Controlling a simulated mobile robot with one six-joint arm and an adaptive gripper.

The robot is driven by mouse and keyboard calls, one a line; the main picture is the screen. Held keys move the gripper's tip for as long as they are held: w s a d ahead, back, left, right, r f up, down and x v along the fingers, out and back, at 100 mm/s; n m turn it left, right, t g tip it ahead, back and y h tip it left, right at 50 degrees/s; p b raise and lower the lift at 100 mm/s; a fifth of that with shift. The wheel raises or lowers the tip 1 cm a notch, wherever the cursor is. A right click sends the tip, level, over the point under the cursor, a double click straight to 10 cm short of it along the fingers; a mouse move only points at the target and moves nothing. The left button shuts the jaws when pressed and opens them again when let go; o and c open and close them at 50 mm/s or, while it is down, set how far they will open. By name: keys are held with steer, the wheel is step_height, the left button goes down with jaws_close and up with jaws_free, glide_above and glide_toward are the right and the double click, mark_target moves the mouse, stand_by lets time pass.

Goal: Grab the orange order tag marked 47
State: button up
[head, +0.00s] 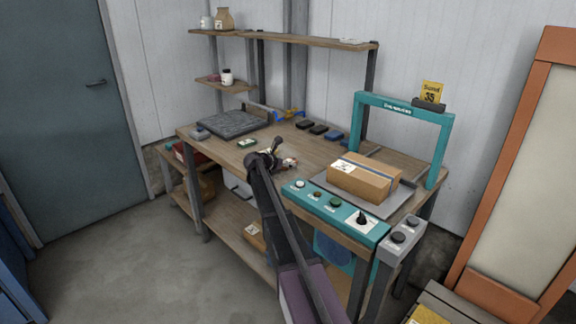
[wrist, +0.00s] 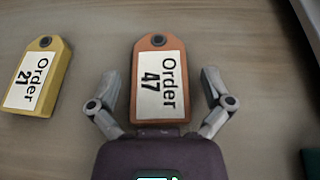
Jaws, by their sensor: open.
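The orange order tag (wrist: 160,44) lies flat on the wooden table in the wrist view, its white label reading "Order 47" and a dark eyelet at its far end. My gripper (wrist: 162,80) is open, with one finger on each side of the tag and a gap between each finger and the tag's edges. The near end of the tag reaches close to my gripper's palm. In the head view my gripper (head: 278,158) is low over the table, and the tag is mostly hidden there.
A yellow tag (wrist: 38,76) marked "Order 21" lies to the left in the wrist view. In the head view, a cardboard box (head: 362,178) sits in the teal strapping machine (head: 448,150) to the right.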

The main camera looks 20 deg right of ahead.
steer(key=c, duration=0.9)
steer(key=shift+o, duration=0.2)
steer(key=shift+r, duration=0.15)
step_height(320, 180, up, 4)
steer(key=p, duration=0.3)
steer(key=shift+f+p, duration=0.25)
steer(key=shift+p, duration=0.1)
steer(key=s+a, duration=0.2)
steer(key=s, duration=0.2)
steer(key=s+a+p, duration=0.1)
steer(key=s+a, duration=0.2)
steer(key=s, duration=0.2)
steer(key=s+a+r, duration=0.1)
steer(key=s+a, duration=0.2)
steer(key=s, duration=0.1)
steer(key=shift+s+a+r, duration=0.1)
steer(key=shift+s+a, duration=0.1)
steer(key=shift+s, duration=0.15)
